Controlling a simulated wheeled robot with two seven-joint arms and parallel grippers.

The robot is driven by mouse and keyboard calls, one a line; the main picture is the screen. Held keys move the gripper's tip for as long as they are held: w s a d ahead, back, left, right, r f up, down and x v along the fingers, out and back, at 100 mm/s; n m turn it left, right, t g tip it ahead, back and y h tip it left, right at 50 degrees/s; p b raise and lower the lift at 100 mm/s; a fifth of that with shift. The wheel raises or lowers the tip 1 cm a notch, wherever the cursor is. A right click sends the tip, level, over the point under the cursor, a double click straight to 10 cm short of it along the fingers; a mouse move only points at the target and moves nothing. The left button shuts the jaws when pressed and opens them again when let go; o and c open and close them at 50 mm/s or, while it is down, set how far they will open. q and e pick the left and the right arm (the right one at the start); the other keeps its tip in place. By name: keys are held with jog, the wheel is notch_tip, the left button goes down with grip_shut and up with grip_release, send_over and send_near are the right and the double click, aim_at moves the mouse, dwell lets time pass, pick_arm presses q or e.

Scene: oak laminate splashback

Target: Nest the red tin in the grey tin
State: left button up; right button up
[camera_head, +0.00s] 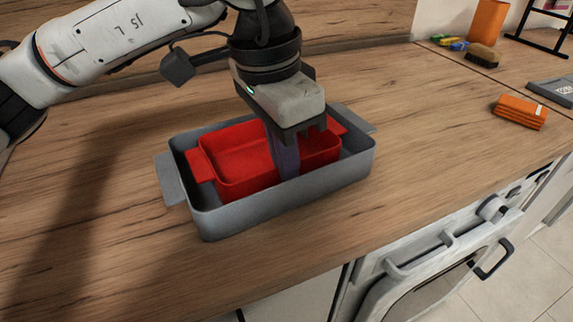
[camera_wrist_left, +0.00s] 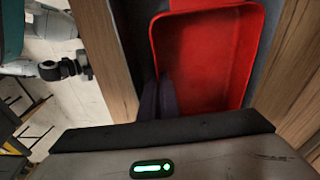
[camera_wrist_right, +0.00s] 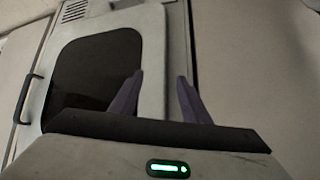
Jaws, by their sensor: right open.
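The red tin (camera_head: 235,160) is inside the larger grey tin (camera_head: 285,205) on the wooden counter; I cannot tell whether its base touches the grey floor. The red tin also shows in the left wrist view (camera_wrist_left: 208,55). My left gripper (camera_head: 286,170) points down at the red tin's near long wall. Its fingers (camera_wrist_left: 158,98) are close together over that wall, appearing to pinch it; the contact is partly hidden. My right gripper (camera_wrist_right: 158,95) is open and empty, facing a pale cabinet front with a dark window, away from both tins.
An orange folded item (camera_head: 520,111) lies on the counter at right. A brush (camera_head: 482,56), an orange block (camera_head: 488,22) and a black rack (camera_head: 545,30) are farther back. An oven front with a handle (camera_head: 495,262) is below the counter edge. Counter left of the tins is clear.

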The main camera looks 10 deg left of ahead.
pick_arm(q)
jog(key=o, duration=0.5)
jog(key=shift+c, duration=0.2)
jog(key=r, duration=0.3)
jog(key=r+p, duration=0.1)
jog(key=r, duration=0.2)
jog(key=s+a+r, duration=0.1)
jog(key=r, duration=0.2)
jog(key=shift+r, duration=0.7)
